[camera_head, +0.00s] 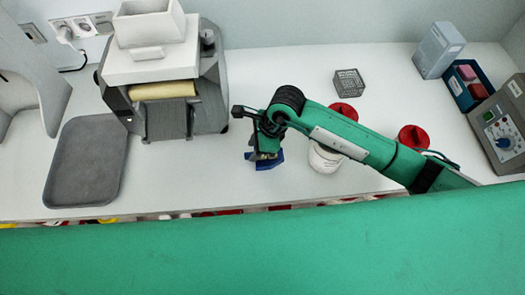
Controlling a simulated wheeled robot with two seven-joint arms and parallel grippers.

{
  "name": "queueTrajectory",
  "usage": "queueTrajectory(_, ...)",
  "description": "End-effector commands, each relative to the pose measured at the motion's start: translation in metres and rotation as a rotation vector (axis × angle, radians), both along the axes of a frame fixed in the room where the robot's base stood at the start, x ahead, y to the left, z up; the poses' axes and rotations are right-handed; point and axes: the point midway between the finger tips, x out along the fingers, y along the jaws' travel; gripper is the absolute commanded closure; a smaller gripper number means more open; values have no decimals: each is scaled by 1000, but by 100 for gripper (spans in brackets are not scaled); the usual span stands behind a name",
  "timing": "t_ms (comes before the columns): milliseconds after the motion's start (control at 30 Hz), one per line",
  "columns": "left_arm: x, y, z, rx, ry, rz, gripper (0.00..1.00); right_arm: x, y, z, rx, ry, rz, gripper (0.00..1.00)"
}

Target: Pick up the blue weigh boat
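The blue weigh boat (275,163) is on or just above the white counter near its front edge, left of the white tub. My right arm comes in from the right, and its gripper (262,155) points down at the boat. The gripper and wrist cover much of the boat, so only parts of its blue rim show. The fingers are mostly hidden. I cannot tell whether they are closed on it or whether it touches the counter. My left gripper is not in view.
A grey mill (212,85) stands at the back left, with a grey tray (72,185) beside it. A white tub (322,160) is under my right forearm, near red lids (413,136). A wire basket (349,82) stands behind. A control box (503,138) is at right.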

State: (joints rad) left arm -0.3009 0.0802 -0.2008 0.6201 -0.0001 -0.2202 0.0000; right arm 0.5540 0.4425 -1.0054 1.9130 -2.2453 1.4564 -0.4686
Motion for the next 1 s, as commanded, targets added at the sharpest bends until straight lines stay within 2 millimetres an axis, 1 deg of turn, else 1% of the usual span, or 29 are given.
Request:
queueTrajectory(33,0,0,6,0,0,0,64,-1,3,-5,0,4,-1,65)
queueTrajectory(167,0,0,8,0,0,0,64,0,6,-15,0,2,0,65)
queueTrajectory(367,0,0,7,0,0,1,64,0,7,-18,0,0,0,65)
queueTrajectory(400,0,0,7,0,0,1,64,0,7,-18,0,0,0,67)
queueTrajectory(567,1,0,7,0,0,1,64,0,6,-17,0,0,0,99)
queueTrajectory(600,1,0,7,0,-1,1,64,0,6,-17,0,0,0,100)
queueTrajectory(867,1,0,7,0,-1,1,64,0,6,-17,0,0,0,100)
queueTrajectory(1000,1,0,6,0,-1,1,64,1,7,-14,1,-1,1,100)
